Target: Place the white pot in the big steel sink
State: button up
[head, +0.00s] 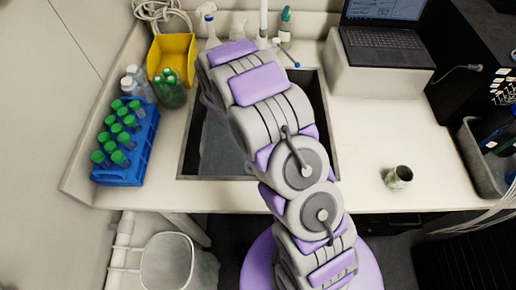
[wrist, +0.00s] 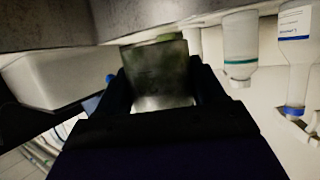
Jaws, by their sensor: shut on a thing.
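My gripper (wrist: 160,85) shows in the wrist view, shut on a pale grey-green pot (wrist: 158,72) that sits between its two fingers. It looks like the white pot, though it is dim and stained green. In the head view my arm reaches across the big steel sink (head: 188,135) towards its back edge, and hides my gripper, the held pot and much of the basin. The visible left part of the basin looks empty. I cannot tell the pot's height over the sink.
A second small pot (head: 398,177) stands on the counter at right. A blue rack (head: 125,150) of green-capped tubes and a yellow bin (head: 172,55) are left of the sink. Bottles (wrist: 240,48) stand behind it. A laptop (head: 384,28) sits on a white box (head: 375,72) at back right.

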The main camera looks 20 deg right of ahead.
jog(key=s+d+f+m+g+h+b, duration=0.1)
jog(key=s+d+f+m+g+h, duration=0.1)
jog(key=s+d+f+m+g, duration=0.4)
jog(key=s+d+f+m+g+h+b, duration=0.1)
jog(key=s+d+f+h, duration=0.25)
jog(key=s+f, duration=0.5)
jog(key=shift+y, duration=0.45)
jog(key=shift+w+d+f+b, duration=0.15)
jog(key=shift+f+b, duration=0.55)
jog(key=shift+f, duration=1.75)
jog(key=shift+w+d+f+b, duration=0.1)
jog(key=shift+f+b, duration=0.55)
jog(key=shift+f, duration=1.8)
jog(key=shift+a+f, duration=0.1)
jog(key=shift+f, duration=0.5)
jog(key=o, duration=1.1)
jog(key=shift+r, duration=0.1)
